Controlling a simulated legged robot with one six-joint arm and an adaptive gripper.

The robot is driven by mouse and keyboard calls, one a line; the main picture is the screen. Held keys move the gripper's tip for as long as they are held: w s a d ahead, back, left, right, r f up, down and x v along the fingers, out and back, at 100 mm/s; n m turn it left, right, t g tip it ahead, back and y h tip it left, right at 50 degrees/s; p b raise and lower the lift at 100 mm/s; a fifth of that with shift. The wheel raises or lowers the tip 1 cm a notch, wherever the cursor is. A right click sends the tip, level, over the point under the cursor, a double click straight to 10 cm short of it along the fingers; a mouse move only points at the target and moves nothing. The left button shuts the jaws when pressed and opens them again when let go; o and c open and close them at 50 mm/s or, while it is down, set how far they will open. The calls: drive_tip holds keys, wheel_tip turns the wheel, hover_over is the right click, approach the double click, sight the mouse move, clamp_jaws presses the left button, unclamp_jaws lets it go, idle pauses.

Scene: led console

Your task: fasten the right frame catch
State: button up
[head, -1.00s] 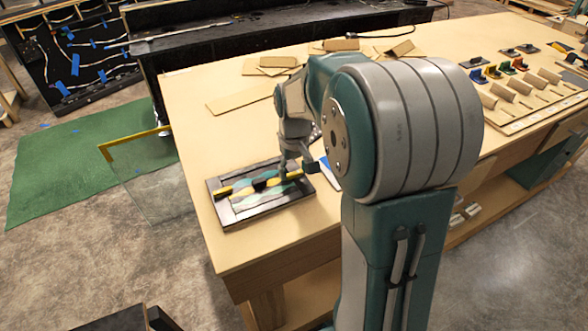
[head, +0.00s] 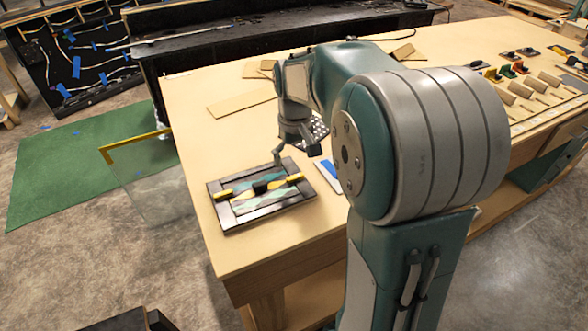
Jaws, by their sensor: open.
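The dark frame (head: 283,203) lies flat on the table, around a panel with a green and yellow pattern. The right frame catch (head: 294,178) is a small yellow bar at the frame's right side. The left catch (head: 224,194) is a similar yellow bar at the left side. A black block (head: 260,187) sits in the middle of the panel. My gripper (head: 295,158) is open and empty, pointing down above the far right edge of the frame, apart from the right catch. The catch's exact seating is too small to tell.
Brown flat pieces (head: 240,103) lie farther back. The table (head: 195,130) is clear left of the frame.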

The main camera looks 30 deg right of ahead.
sight(294, 176)
wheel_tip(294, 176, up, 7)
drive_tip(key=shift+f, duration=0.2)
idle(0.4)
drive_tip(key=s+a+t, duration=0.2)
drive_tip(key=s+a, duration=0.2)
drive_tip(key=s, duration=0.6)
drive_tip(key=s+a+t, duration=0.3)
drive_tip(key=s+a, duration=0.2)
drive_tip(key=s, duration=0.4)
drive_tip(key=shift+s+a+f+t, duration=0.25)
drive_tip(key=shift+s+f+t, duration=0.05)
drive_tip(key=shift+s+f, duration=0.05)
idle(1.4)
